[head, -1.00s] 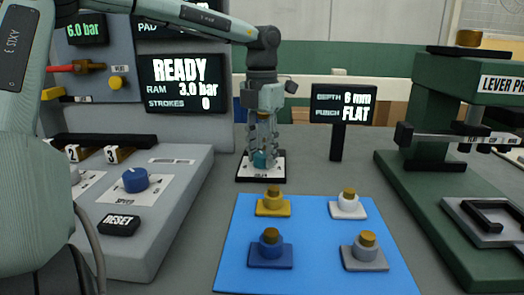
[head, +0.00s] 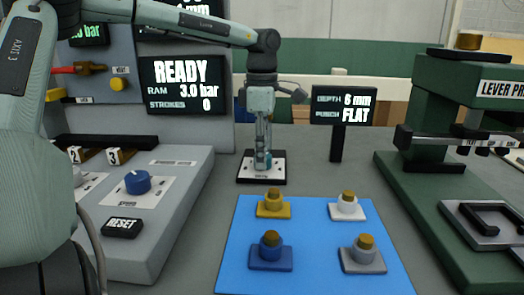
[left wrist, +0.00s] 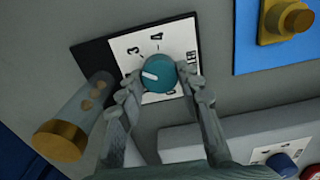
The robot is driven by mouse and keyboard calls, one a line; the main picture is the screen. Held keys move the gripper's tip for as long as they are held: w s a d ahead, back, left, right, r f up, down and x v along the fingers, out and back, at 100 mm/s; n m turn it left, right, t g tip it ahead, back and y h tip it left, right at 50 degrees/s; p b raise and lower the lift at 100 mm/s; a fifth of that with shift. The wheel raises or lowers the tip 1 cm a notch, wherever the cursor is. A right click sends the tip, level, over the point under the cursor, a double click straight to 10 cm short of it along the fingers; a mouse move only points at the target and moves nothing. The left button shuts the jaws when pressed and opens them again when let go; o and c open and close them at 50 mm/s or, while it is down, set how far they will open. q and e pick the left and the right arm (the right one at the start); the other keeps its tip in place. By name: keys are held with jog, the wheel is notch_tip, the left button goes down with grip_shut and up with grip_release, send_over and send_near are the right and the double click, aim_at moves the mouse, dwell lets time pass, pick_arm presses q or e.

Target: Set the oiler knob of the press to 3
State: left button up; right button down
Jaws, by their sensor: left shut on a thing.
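The oiler knob (left wrist: 158,73) is round and teal with a white pointer line, on a white dial plate (left wrist: 126,42) with a black edge. In the left wrist view the 3 and 4 are readable; the pointer aims left, a little below the 3. Part of the scale is hidden by my fingers. My right gripper is not in view.
A brass-ended grey cylinder (left wrist: 75,120) stands close beside the dial. A display post (head: 337,140) stands right of it. A blue mat (head: 315,225) with several knobbed blocks lies in front. The press console (head: 178,205) is left, the green lever press (head: 440,200) right.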

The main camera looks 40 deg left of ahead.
pick_arm(q)
jog(key=shift+m, duration=1.2)
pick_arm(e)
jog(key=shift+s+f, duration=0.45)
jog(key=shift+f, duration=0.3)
pick_arm(q)
jog(key=shift+m, duration=0.3)
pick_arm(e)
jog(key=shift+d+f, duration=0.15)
pick_arm(q)
jog(key=o, duration=1.2)
jog(key=shift+c, duration=0.2)
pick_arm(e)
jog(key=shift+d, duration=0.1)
pick_arm(q)
jog(key=shift+r, duration=0.1)
notch_tip(320, 180, up, 12)
